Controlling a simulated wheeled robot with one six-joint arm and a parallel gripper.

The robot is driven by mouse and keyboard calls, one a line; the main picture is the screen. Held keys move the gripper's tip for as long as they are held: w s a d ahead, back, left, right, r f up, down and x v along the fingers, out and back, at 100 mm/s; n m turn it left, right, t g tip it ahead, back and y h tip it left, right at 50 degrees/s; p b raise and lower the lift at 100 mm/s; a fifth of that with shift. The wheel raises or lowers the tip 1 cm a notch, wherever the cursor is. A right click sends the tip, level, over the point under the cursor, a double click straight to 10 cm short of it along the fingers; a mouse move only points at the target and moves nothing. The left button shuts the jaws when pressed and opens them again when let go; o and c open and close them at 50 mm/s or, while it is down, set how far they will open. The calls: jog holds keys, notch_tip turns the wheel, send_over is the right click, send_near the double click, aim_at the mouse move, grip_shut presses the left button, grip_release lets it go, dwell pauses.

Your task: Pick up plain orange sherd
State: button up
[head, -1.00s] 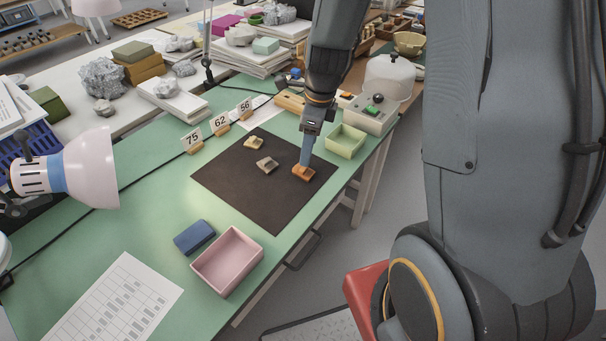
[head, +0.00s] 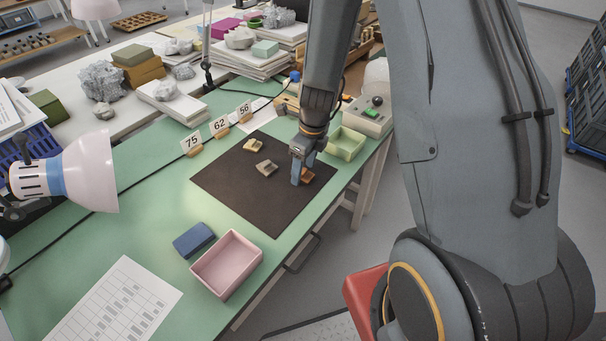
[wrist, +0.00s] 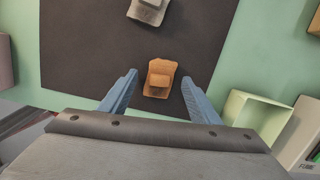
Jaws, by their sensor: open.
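The plain orange sherd (wrist: 160,78) lies on the dark mat (wrist: 80,50), between and just ahead of my gripper's fingertips in the wrist view. In the head view the sherd (head: 308,176) is partly hidden behind the fingers. My gripper (wrist: 164,82) is open and empty, with one blue finger on each side of the sherd and a gap on both sides. In the head view my gripper (head: 299,180) is low over the mat's right part. A grey-brown sherd (head: 266,168) and a yellowish sherd (head: 254,145) lie farther left on the mat.
A pale green tray (head: 346,143) stands right of the mat. A pink tray (head: 227,264) and a blue block (head: 194,239) lie at the front. The mat's front is clear.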

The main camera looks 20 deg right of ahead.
jog(key=shift+f, duration=0.15)
jog(key=c, duration=1.2)
